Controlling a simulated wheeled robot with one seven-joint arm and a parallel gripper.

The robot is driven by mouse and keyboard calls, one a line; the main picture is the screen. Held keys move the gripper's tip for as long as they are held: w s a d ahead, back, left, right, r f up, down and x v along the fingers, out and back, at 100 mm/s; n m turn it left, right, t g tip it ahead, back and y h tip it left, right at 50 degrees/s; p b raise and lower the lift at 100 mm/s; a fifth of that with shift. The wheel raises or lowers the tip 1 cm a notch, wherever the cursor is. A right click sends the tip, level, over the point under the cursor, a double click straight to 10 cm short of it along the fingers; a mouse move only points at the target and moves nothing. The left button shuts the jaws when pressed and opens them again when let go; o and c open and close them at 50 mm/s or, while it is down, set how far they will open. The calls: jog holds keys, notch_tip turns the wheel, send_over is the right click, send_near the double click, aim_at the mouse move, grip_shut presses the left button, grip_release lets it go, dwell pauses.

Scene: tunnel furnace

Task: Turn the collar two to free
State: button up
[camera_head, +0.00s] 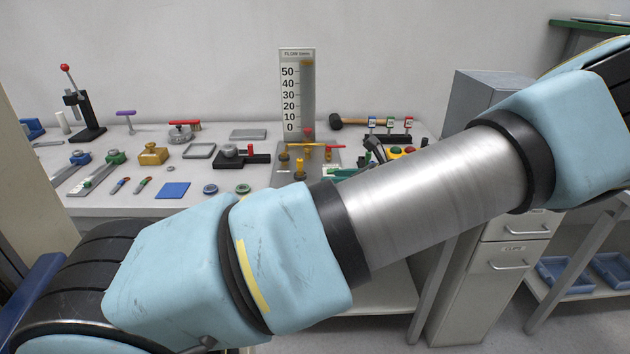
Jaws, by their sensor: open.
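I cannot tell for sure which part is collar two; no readable label marks it. My arm crosses the foreground and hides the front of this plate. My gripper does not show clearly anywhere in the view.
The bench (120,203) holds several tools and fixtures on the left, with a blue ring (210,189) and a green ring (243,189) near its front. A mallet (337,122) lies at the back right. A grey drawer cabinet (495,262) stands at the right.

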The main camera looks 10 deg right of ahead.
jog(key=p+x, duration=0.3)
jog(key=x, duration=0.7)
jog(key=shift+w+f, duration=0.1)
jog(key=shift+w, duration=0.15)
grip_shut()
jog(key=shift+a, duration=0.1)
